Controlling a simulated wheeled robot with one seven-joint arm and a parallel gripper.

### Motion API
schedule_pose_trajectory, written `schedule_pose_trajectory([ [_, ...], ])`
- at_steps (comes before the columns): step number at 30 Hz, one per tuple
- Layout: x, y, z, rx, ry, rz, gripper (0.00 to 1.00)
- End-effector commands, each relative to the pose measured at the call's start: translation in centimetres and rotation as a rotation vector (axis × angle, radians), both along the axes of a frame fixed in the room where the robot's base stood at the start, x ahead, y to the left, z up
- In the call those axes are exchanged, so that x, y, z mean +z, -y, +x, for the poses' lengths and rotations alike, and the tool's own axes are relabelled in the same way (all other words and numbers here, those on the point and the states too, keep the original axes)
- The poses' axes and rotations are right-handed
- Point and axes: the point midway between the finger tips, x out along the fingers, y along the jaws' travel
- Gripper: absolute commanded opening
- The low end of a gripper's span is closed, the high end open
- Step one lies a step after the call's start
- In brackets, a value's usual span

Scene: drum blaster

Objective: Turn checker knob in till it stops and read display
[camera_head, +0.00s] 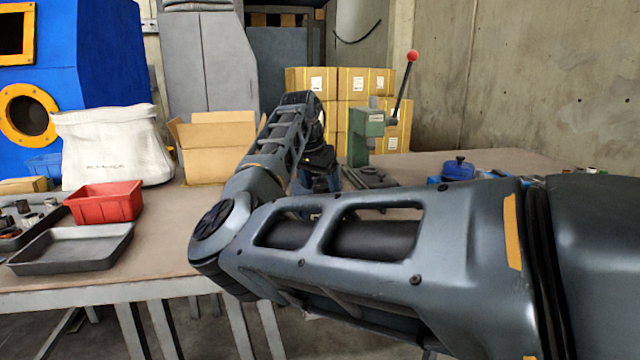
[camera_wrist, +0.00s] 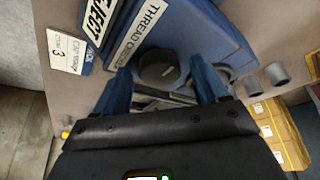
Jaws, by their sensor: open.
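The blue thread checker (camera_wrist: 190,28) shows at the top of the wrist view, with a white "THREAD" label along its front edge. A round dark knob (camera_wrist: 158,68) lies between the two blue fingers of my gripper (camera_wrist: 163,88). The fingers are open, one on each side of the knob, and I cannot tell whether either touches it. No lit display shows on the visible part of the checker. In the head view my arm covers most of that area, and my gripper's fingertips are hard to make out.
A "REJECT" label (camera_wrist: 100,18) and a white card (camera_wrist: 68,52) lie left of the checker; grey cylinders (camera_wrist: 250,87) stand to its right. In the head view, a red bin (camera_head: 105,202), grey tray (camera_head: 75,248), open carton (camera_head: 217,147) and green lever press (camera_head: 366,137) stand on the table.

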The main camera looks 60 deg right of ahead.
Motion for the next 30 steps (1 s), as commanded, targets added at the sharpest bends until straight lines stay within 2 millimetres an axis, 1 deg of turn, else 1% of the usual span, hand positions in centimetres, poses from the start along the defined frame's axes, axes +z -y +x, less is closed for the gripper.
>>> schedule_pose_trajectory([
  [1,0.01,-0.01,0.0,0.0,0.0,0.0,0.72],
  [2,0.01,-0.01,0.0,0.0,0.0,0.0,0.69],
  [18,0.01,-0.02,-0.01,0.0,-0.001,0.0,0.18],
  [23,0.23,0.0,-0.08,0.019,-0.002,0.0,0.18],
  [30,0.64,0.05,-0.26,0.163,-0.004,0.0,0.18],
])
